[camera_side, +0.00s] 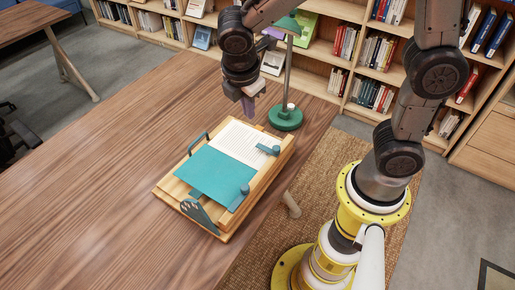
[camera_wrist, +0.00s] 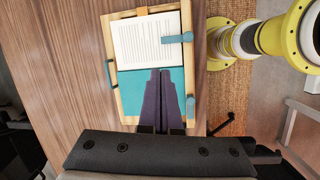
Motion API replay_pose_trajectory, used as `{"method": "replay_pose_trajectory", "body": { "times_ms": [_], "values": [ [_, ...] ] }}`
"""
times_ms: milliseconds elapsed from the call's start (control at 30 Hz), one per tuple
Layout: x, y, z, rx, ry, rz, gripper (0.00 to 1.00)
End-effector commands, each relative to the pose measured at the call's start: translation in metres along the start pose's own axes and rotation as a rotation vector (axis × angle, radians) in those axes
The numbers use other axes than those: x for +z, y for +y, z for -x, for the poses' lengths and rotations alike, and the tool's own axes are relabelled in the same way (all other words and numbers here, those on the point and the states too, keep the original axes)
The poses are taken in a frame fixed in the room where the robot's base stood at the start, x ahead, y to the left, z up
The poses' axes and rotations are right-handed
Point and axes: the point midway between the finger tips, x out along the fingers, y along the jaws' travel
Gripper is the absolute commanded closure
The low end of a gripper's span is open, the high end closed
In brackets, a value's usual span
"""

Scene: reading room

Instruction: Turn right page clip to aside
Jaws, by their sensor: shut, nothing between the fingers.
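A wooden book stand (camera_side: 223,226) holds an open book with a white printed page (camera_side: 240,143) and a teal sheet (camera_side: 212,172). One teal clip (camera_side: 267,149) has its arm reaching inward over the white page; it also shows in the wrist view (camera_wrist: 177,38). A second teal clip (camera_side: 239,199) lies along the stand's edge beside the teal sheet, also visible in the wrist view (camera_wrist: 190,105). I cannot tell which one the task calls right. My gripper (camera_side: 249,107) is shut and empty, above the book and apart from both clips. Its fingers (camera_wrist: 166,76) cover part of the teal sheet.
A green lamp (camera_side: 285,119) stands behind the stand near the table's back edge. A dark bracket (camera_side: 199,142) sits on the stand's far side and a grey-teal piece (camera_side: 199,216) at its front. The wooden table (camera_side: 105,155) is clear to the left. Bookshelves line the back.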

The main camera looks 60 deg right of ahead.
Motion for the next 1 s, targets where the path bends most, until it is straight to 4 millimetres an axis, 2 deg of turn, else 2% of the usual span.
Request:
{"method": "replay_pose_trajectory", "body": {
  "times_ms": [33,133,333,467,567,1000],
  "values": [
    [-0.015,-0.002,-0.013,-0.025,-0.028,0.062,1.0],
    [-0.037,-0.007,-0.032,-0.056,-0.068,0.143,1.0],
    [-0.059,-0.024,-0.053,-0.101,-0.11,0.226,1.0],
    [-0.061,-0.026,-0.059,-0.101,-0.111,0.235,1.0],
    [-0.058,-0.027,-0.071,-0.103,-0.112,0.234,1.0],
    [-0.048,-0.036,-0.154,-0.106,-0.111,0.233,1.0]
  ]
}}
